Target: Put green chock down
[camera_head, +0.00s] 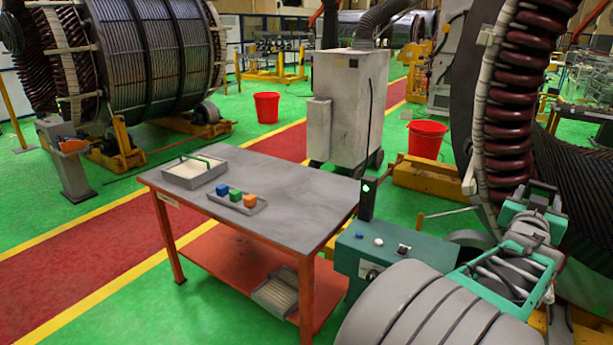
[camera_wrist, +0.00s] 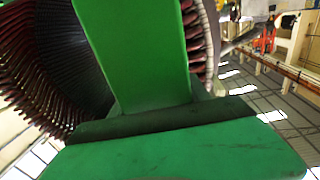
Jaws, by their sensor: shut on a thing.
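My gripper (camera_head: 538,208) is at the right of the head view, raised in front of the big stator and well to the right of the table. It is shut. In the wrist view a large green piece, which I take to be the green chock (camera_wrist: 140,55), stands very close to the camera. A second green surface with a dark edge lies across the bottom of that view; I cannot tell whether it is part of the chock.
The grey-topped table (camera_head: 300,195) carries a shallow box (camera_head: 195,174) and a small tray (camera_head: 236,207) with blue, green and orange blocks. Its right half is bare. The stator (camera_head: 490,130) with dark red coils stands close behind my gripper. A teal console (camera_head: 385,255) is beside the table.

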